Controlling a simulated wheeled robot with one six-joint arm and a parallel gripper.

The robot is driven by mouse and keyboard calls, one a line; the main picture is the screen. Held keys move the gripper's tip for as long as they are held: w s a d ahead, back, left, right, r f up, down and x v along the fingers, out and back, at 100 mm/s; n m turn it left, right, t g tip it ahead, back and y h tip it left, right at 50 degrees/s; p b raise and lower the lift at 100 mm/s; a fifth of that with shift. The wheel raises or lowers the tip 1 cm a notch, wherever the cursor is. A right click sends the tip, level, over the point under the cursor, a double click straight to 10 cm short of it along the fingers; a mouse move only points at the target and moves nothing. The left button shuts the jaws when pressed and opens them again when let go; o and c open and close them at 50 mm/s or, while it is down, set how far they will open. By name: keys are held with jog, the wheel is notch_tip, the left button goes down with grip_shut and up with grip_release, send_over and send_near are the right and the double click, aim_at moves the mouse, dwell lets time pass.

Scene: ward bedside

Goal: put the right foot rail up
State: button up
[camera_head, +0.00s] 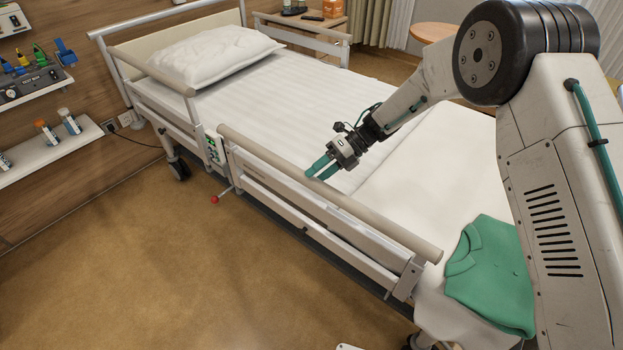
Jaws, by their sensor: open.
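The right foot rail (385,222) runs along the near side of the bed, with a long beige top bar and white bars below. Its top bar appears to sit a little lower than the near head rail (165,76), close to the mattress edge; its exact height is hard to tell. My gripper (320,167), with teal fingers, is open and empty. It reaches across the bed from the right, with its fingertips at the inner side of the top bar, near its middle. I cannot tell whether they touch it. A red-knobbed lever (215,199) sticks out below the rail's head end.
A white pillow (215,55) lies at the head of the bed. A folded green garment (492,275) lies at the foot end. A control panel (213,149) sits between the near rails. Wall shelves (52,150) stand at left. The floor (150,270) beside the bed is clear.

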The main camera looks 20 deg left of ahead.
jog(key=v, duration=0.4)
jog(key=shift+d, duration=0.15)
